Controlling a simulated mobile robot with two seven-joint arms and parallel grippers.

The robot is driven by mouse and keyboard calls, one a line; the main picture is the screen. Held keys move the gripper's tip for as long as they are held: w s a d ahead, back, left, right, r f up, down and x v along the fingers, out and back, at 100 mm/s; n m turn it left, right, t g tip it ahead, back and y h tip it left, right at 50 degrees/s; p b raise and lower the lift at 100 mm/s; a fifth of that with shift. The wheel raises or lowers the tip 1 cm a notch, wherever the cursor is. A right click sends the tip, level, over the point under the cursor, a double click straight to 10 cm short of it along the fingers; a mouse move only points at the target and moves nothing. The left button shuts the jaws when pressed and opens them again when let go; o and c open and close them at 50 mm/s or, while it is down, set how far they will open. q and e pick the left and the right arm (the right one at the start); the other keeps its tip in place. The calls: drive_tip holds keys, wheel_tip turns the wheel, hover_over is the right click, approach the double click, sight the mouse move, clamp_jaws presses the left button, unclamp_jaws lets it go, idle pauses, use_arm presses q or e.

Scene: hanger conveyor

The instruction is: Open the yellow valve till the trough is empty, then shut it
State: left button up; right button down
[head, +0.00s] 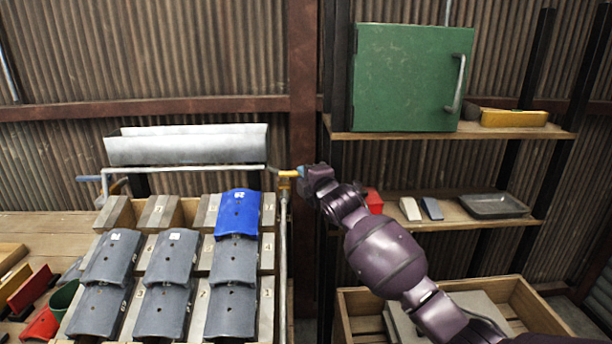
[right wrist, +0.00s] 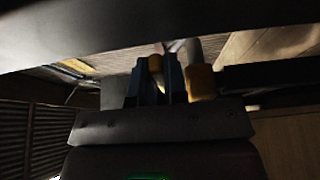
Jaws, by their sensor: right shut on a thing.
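The grey metal trough (head: 186,146) lies across a pipe frame at the back of the bench. Its inside is not visible, so I cannot tell what it holds. The yellow valve (head: 288,173) sits at the right end of the pipe. My right gripper (head: 303,172) reaches it from the right. In the right wrist view its blue fingers (right wrist: 153,82) are shut on a yellow part, the valve's handle (right wrist: 156,66), and another yellow part of the valve (right wrist: 200,80) shows beside them. A blue-handled valve (head: 90,179) is at the pipe's left end. My left gripper is not in view.
Below the trough, a rack bears several grey tiles (head: 170,257) and one blue tile (head: 238,213). A green cabinet (head: 405,78) stands on the upper right shelf. A wooden crate (head: 350,318) is below my right arm.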

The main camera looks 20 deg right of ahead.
drive_tip(key=shift+w+n+g+y+b, duration=0.15)
drive_tip(key=shift+w+n+g+y, duration=0.15)
drive_tip(key=shift+n+y, duration=0.55)
drive_tip(key=shift+w+n+g+y+b, duration=0.25)
drive_tip(key=shift+n+y, duration=0.3)
drive_tip(key=shift+y, duration=0.5)
drive_tip(key=shift+w, duration=0.1)
drive_tip(key=c, duration=1.2)
unclamp_jaws()
drive_tip(key=shift+d, duration=0.1)
drive_tip(key=shift+o, duration=0.2)
drive_tip(key=shift+d, duration=0.1)
drive_tip(key=p+v, duration=0.1)
drive_tip(key=v, duration=0.9)
drive_tip(key=shift+s+d+p, duration=0.15)
drive_tip(key=shift+s+p, duration=0.2)
drive_tip(key=shift+s, duration=0.05)
